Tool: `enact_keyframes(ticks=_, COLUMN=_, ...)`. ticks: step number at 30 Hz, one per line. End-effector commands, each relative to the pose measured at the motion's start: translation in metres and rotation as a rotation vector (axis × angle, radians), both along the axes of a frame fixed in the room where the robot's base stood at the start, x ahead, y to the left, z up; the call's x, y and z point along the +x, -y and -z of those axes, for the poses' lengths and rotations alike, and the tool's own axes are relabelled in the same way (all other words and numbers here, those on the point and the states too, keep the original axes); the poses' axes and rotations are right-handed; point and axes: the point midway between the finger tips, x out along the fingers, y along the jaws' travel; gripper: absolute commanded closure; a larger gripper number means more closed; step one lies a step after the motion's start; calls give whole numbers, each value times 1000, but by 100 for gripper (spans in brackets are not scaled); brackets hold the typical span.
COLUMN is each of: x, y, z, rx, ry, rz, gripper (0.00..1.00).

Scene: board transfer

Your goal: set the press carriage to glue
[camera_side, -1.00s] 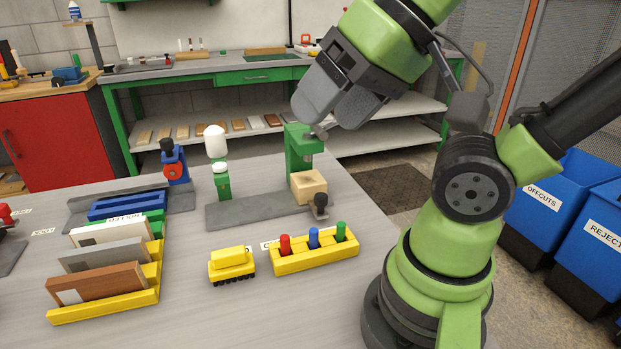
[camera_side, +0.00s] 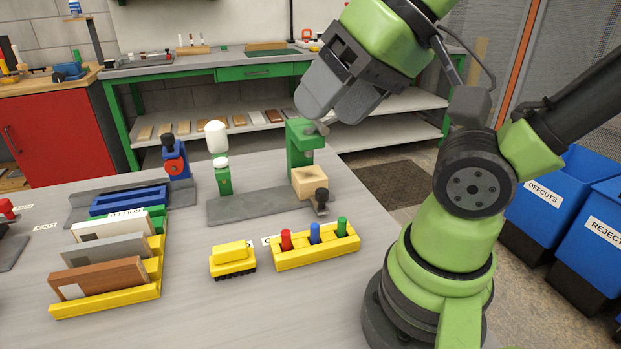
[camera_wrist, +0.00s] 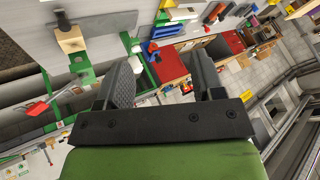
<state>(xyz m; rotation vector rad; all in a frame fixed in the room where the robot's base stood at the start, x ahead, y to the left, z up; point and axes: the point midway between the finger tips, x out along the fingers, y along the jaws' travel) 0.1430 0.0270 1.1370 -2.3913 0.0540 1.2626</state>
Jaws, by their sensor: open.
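The press stands on a long grey base (camera_side: 262,204) on the table, with a green press head (camera_side: 301,146) at its right end. The carriage, a tan block (camera_side: 308,183) with a black knob (camera_side: 321,199), sits at the right end, below the press head. A green post (camera_side: 223,178) with a white bottle-like top (camera_side: 216,137) stands toward the left end. My gripper (camera_side: 334,104) hangs open and empty above the press head, apart from the knob. In the wrist view, the fingers (camera_wrist: 162,74) are spread, with the tan block (camera_wrist: 71,40) to the upper left.
A yellow holder (camera_side: 318,250) with red, blue and green pegs stands in front of the press, beside a yellow block (camera_side: 232,258). A yellow rack (camera_side: 108,303) with boards is at left. A blue-and-red device (camera_side: 175,162) stands behind it. The front middle of the table is clear.

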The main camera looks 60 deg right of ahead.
Motion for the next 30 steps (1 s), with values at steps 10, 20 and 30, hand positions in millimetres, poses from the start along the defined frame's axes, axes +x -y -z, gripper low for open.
enact_keyframes(ticks=10, x=51, y=40, z=15, rx=50, ry=-196, rz=312, gripper=44)
enact_keyframes(ticks=20, x=104, y=140, z=92, rx=156, ry=-492, rz=855, gripper=44)
enact_keyframes(ticks=30, x=101, y=199, z=164, rx=224, ry=-649, rz=1160, gripper=44)
